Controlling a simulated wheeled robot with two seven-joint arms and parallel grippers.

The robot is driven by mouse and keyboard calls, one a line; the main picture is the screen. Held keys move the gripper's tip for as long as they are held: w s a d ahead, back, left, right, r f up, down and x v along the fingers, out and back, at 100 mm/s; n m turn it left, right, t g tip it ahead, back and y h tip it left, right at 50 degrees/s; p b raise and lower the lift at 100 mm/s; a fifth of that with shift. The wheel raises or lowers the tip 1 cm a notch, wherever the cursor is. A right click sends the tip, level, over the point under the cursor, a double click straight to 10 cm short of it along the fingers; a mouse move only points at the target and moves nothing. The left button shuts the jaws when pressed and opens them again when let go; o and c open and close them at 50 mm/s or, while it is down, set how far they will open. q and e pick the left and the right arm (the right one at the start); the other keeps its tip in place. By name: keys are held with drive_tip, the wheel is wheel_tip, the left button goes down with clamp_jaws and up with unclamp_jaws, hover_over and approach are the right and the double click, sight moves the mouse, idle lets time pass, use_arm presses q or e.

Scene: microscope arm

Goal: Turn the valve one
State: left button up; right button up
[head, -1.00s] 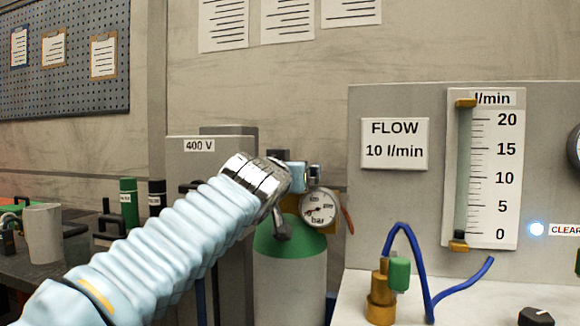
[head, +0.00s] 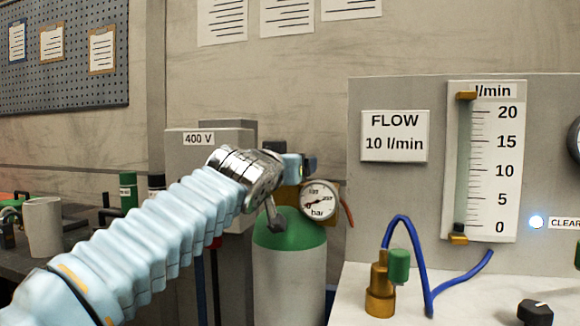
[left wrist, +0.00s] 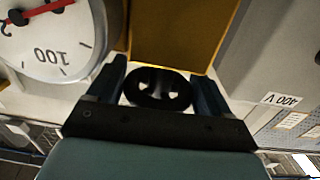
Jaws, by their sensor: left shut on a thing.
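The gas cylinder (head: 290,275) has a green shoulder and a grey-white body, with a brass-coloured fitting and a round bar gauge (head: 318,201) at its top. The left wrist view shows a black round valve knob (left wrist: 158,88) with pale openings, between the two dark fingers of my left gripper (left wrist: 158,92). That gripper is shut on the knob. In the head view my left gripper (head: 292,166) is at the cylinder top, just above and left of the gauge, and its wrist hides most of the valve. My right gripper is in neither view.
A grey 400 V cabinet (head: 195,165) stands behind my left arm. To the right is a panel with a flow tube (head: 463,165) and a FLOW 10 l/min label (head: 394,136). A brass fitting (head: 380,290) with a blue hose stands on the white bench.

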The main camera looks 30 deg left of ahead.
use_arm(q)
drive_tip(key=shift+m+h+b, duration=1)
drive_tip(key=shift+m+h, duration=0.2)
drive_tip(key=shift+h, duration=0.7)
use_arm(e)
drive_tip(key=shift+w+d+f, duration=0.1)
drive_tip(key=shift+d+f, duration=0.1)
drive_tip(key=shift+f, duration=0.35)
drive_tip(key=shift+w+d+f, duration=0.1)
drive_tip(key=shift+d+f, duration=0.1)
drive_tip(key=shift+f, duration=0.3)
use_arm(q)
drive_tip(key=o, duration=1)
drive_tip(key=shift+c, duration=0.2)
drive_tip(key=s+b, duration=0.2)
drive_tip(key=s, duration=1.1)
drive_tip(key=shift+s+b, duration=0.4)
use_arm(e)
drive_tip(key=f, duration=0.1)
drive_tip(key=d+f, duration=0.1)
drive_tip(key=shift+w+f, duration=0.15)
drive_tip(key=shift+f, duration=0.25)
